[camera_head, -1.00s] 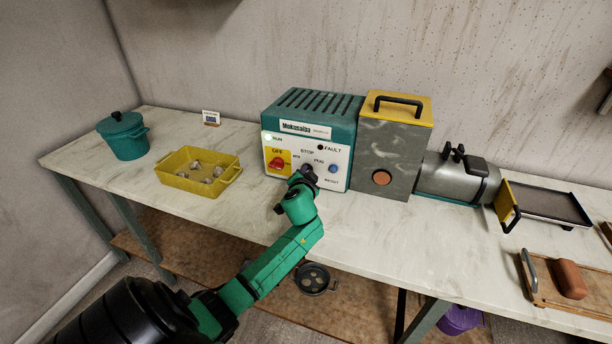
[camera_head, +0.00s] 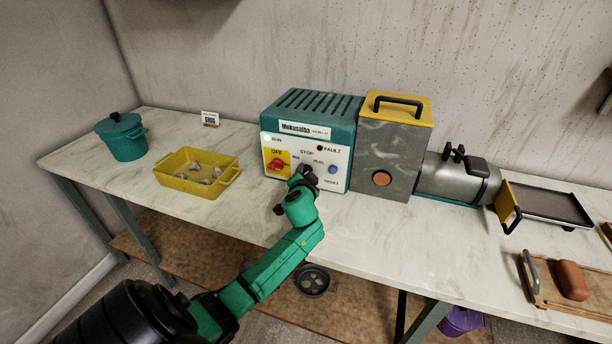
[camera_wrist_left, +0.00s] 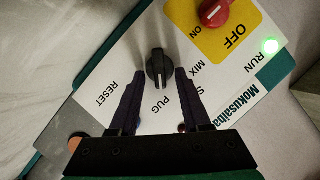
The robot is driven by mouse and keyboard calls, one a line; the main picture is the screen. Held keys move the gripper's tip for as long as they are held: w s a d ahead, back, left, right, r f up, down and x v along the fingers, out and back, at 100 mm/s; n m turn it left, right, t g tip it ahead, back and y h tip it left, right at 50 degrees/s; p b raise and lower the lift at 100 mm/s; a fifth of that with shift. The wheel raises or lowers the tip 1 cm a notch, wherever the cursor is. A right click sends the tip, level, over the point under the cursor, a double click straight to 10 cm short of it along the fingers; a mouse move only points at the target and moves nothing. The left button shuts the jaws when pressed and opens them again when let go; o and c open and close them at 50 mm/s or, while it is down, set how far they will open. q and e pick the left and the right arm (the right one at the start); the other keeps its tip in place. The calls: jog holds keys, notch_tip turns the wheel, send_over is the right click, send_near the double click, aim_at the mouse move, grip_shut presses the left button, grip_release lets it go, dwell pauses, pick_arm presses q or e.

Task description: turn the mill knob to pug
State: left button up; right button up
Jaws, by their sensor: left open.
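The mill's control box (camera_head: 312,113) is teal with a white front panel. Its black knob (camera_wrist_left: 158,68) sits among the MIX, STOP and PUG labels; the STOP label is partly hidden by a finger. In the wrist view the knob's grip runs roughly up and down, with a pale mark at its lower end, on the PUG side. My left gripper (camera_wrist_left: 159,76) is open, with one finger on each side of the knob and small gaps visible. In the head view the left gripper (camera_head: 303,174) is at the panel and covers most of the knob. My right gripper is not in view.
A red OFF/ON switch (camera_wrist_left: 214,13) on a yellow plate is close to the knob. The green RUN light (camera_wrist_left: 270,46) is lit. A blue button (camera_head: 332,170) is right of the gripper. A yellow tray (camera_head: 172,181) and a teal pot (camera_head: 124,143) stand at left.

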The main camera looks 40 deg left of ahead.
pick_arm(q)
jog(key=v, duration=1.4)
jog(key=shift+s+d+b, duration=0.15)
jog(key=shift+s+b, duration=0.05)
jog(key=shift+b, duration=0.15)
jog(key=shift+r, duration=0.1)
